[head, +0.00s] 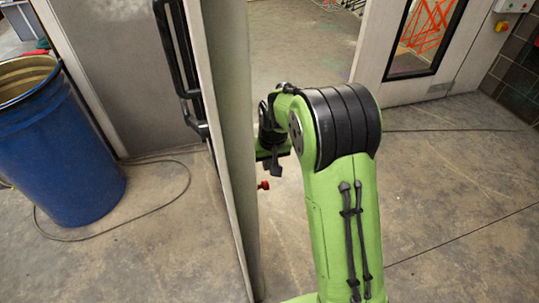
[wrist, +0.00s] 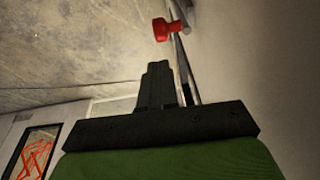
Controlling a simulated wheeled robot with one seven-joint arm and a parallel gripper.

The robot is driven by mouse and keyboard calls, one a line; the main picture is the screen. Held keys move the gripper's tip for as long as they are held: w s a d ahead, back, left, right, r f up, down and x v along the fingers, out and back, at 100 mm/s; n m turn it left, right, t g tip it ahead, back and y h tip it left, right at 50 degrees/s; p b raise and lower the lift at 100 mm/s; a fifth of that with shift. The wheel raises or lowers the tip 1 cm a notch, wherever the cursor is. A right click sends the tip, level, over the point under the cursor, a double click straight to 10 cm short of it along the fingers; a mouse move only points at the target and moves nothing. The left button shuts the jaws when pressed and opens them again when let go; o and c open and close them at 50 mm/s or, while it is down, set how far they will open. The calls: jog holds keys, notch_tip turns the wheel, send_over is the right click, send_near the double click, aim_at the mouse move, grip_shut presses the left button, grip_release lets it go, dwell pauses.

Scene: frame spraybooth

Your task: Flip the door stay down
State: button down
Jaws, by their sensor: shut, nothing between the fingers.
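The door stay (wrist: 183,65) is a thin metal rod with a red rubber foot (wrist: 164,30) in the wrist view, close along the pale door face (wrist: 255,60). In the head view only the red foot (head: 264,185) shows clearly, just right of the door (head: 228,120). My gripper (wrist: 157,72) is shut and empty, its fingers together just left of the rod. I cannot tell whether they touch it. In the head view my gripper (head: 276,168) is just above the red foot, on the door's right side. The stay's mount is hidden.
The door stands open, nearly edge-on, with a black handle (head: 190,85) on its left side. A blue barrel (head: 60,150) and a cable (head: 150,212) are on the floor at left. A second door with a window (head: 425,40) stands at right. The floor at right is mostly clear.

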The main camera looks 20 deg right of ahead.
aim_at(268, 185)
jog(key=f, duration=0.5)
jog(key=shift+s+a+b, duration=0.2)
jog(key=shift+b, duration=0.2)
jog(key=b+x, duration=0.2)
jog(key=s+b+x, duration=0.1)
jog(key=x, duration=0.2)
jog(key=shift+s+d+f+b, duration=0.1)
jog(key=shift+f+b, duration=0.05)
jog(key=shift+b, duration=0.25)
jog(key=shift+s, duration=0.2)
jog(key=r+p, duration=0.2)
jog(key=w+r+p, duration=0.1)
jog(key=r, duration=0.2)
jog(key=shift+d+p, duration=0.15)
jog(key=shift+p, duration=0.25)
jog(key=p+v, duration=0.1)
jog(key=v, duration=0.8)
jog(key=shift+r, duration=0.35)
jog(key=shift+s+d, duration=0.1)
